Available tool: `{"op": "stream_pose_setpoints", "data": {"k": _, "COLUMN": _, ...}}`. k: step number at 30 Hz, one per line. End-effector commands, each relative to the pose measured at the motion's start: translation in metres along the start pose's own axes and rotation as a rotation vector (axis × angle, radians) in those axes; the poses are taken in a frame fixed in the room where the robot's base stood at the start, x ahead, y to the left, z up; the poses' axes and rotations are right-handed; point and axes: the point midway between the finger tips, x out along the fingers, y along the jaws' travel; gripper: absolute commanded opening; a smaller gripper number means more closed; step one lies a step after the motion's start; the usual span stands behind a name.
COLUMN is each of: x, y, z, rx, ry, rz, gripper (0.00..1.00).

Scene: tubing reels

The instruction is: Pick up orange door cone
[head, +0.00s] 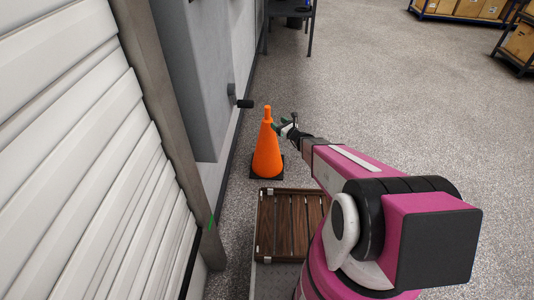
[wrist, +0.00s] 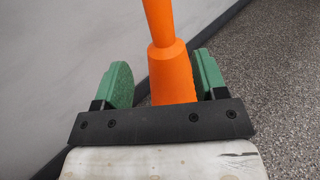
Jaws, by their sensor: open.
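The orange door cone (head: 267,150) stands upright on the floor on its dark base, close to the wall, in the head view. My gripper (head: 279,126) is at its upper part, reaching in from the right. In the wrist view the cone (wrist: 168,70) rises between the two green finger pads of my gripper (wrist: 162,82). The pads stand apart, one on each side, and a gap shows on the left. The right pad is nearer to the cone; I cannot tell whether it touches. The cone's lower part is hidden behind the gripper's dark bar.
A brown slatted wooden crate (head: 290,225) lies in front of the cone. A white shutter (head: 80,150) and grey wall (head: 190,80) close off the left. A dark table (head: 290,12) stands at the back. The speckled floor (head: 400,100) on the right is free.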

Motion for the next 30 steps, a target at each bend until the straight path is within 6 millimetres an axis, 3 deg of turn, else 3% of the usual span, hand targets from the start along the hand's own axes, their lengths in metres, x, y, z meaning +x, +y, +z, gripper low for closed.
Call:
{"op": "stream_pose_setpoints", "data": {"k": 6, "x": 0.035, "y": -0.001, "z": -0.001, "rx": -0.003, "ry": -0.001, "rz": 0.002, "gripper": 0.65}}
{"op": "stream_pose_setpoints", "data": {"k": 14, "x": 0.052, "y": -0.001, "z": -0.001, "rx": -0.004, "ry": 0.001, "rz": 0.001, "gripper": 0.65}}
{"op": "stream_pose_setpoints", "data": {"k": 24, "x": 0.095, "y": -0.003, "z": -0.004, "rx": -0.004, "ry": 0.000, "rz": 0.001, "gripper": 0.65}}
{"op": "stream_pose_setpoints", "data": {"k": 30, "x": 0.098, "y": -0.002, "z": -0.003, "rx": -0.004, "ry": 0.000, "rz": 0.001, "gripper": 0.65}}
